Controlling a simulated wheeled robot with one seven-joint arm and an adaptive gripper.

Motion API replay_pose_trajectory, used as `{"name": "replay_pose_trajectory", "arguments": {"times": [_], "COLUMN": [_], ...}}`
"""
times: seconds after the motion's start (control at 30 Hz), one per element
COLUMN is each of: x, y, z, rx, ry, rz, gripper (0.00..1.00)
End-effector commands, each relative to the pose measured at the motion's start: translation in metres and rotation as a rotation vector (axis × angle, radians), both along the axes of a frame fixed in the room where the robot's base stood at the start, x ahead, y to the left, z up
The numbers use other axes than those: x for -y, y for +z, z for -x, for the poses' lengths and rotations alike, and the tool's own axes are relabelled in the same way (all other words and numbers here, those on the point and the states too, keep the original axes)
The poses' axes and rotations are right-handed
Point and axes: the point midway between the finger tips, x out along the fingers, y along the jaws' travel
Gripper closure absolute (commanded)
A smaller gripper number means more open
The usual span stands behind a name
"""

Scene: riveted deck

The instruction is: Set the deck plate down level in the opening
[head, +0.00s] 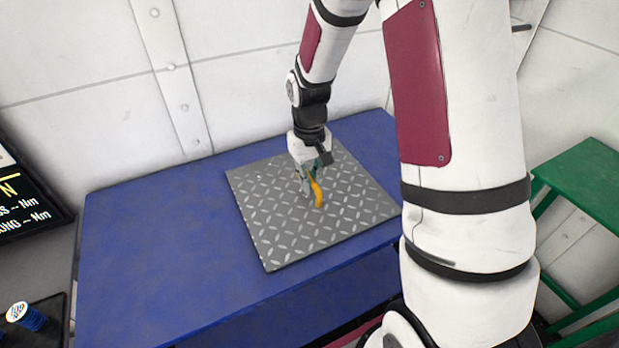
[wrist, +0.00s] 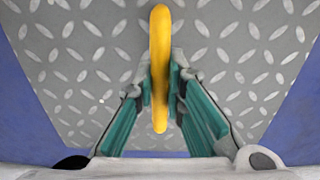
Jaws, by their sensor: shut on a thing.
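The deck plate (head: 275,225) is a grey square sheet with a raised tread pattern, over the blue bench top in the head view. A yellow handle (head: 317,190) stands up from its middle. My gripper (head: 311,178) is shut on this handle from above. In the wrist view the two fingers (wrist: 160,85) press on both sides of the yellow handle (wrist: 160,25), with the plate (wrist: 235,45) filling most of the picture behind it. The plate looks about level; I cannot tell whether it touches the bench. No opening shows in either view.
The blue bench (head: 150,255) is bare to the left of the plate. A white riveted wall (head: 270,90) stands behind it. A green stand (head: 585,185) is at the right. A dark display panel (head: 25,200) and a blue spool (head: 30,318) are at the left.

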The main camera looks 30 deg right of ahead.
Motion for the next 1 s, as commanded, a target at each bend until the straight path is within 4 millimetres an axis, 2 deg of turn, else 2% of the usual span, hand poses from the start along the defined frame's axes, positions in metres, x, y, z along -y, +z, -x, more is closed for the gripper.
{"name": "replay_pose_trajectory", "arguments": {"times": [0.07,0.1,0.17,0.2,0.57,0.67,1.0], "x": [0.000,0.000,0.000,0.000,0.000,0.000,0.000], "y": [0.000,-0.001,-0.001,-0.001,0.004,0.015,0.083], "z": [-0.001,0.000,0.000,0.000,0.000,-0.001,-0.001], "rx": [0.002,0.000,0.000,0.000,0.002,0.003,0.005], "ry": [0.000,0.000,0.000,0.000,0.000,0.000,0.001], "rz": [0.000,0.000,0.000,0.000,0.000,0.000,0.001], "gripper": [1.00,0.84,0.71,0.69,0.69,0.69,0.69]}}
